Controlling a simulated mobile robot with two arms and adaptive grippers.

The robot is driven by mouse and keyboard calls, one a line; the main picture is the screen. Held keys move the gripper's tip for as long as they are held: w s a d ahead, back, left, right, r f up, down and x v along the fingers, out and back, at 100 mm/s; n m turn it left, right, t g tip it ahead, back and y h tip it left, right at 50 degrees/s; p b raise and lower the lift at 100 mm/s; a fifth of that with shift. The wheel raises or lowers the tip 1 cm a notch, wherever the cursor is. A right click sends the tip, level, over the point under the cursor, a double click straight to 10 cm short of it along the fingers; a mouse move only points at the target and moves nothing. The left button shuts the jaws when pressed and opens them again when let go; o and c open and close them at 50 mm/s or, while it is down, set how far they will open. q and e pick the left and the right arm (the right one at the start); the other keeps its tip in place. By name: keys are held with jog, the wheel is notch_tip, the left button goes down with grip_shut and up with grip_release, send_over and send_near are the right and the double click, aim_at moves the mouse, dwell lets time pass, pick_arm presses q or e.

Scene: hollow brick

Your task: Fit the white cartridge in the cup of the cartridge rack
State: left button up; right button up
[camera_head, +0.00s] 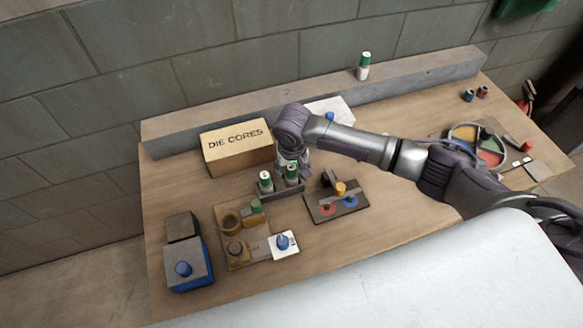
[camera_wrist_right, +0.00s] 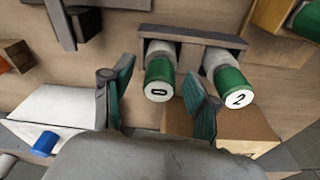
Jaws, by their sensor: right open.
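The dark cartridge rack (camera_head: 280,193) stands mid-table; its bar also shows in the right wrist view (camera_wrist_right: 195,36). Two white cartridges with green ends stand at it: one on the left (camera_head: 265,182), marked 2 in the wrist view (camera_wrist_right: 228,75), and one on the right (camera_head: 291,174), marked 0 or similar in the wrist view (camera_wrist_right: 160,70). A third white and green cartridge (camera_head: 363,66) stands on the back ledge. My right gripper (camera_head: 291,160) is open, its fingers (camera_wrist_right: 163,92) to either side of the right cartridge's green end. Contact cannot be told. My left gripper is not in view.
A "DIE CORES" box (camera_head: 237,153) is close behind the rack on the left. A dark board (camera_head: 325,212) with colored pieces and a wooden fixture (camera_head: 232,222) are in front. A blue box (camera_head: 188,268) stands front left.

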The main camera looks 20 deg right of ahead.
notch_tip(320, 180, up, 12)
jog(key=s, duration=0.1)
jog(key=shift+s+a, duration=0.15)
jog(key=shift+s, duration=0.05)
jog(key=shift+f, duration=0.1)
dwell(0.6)
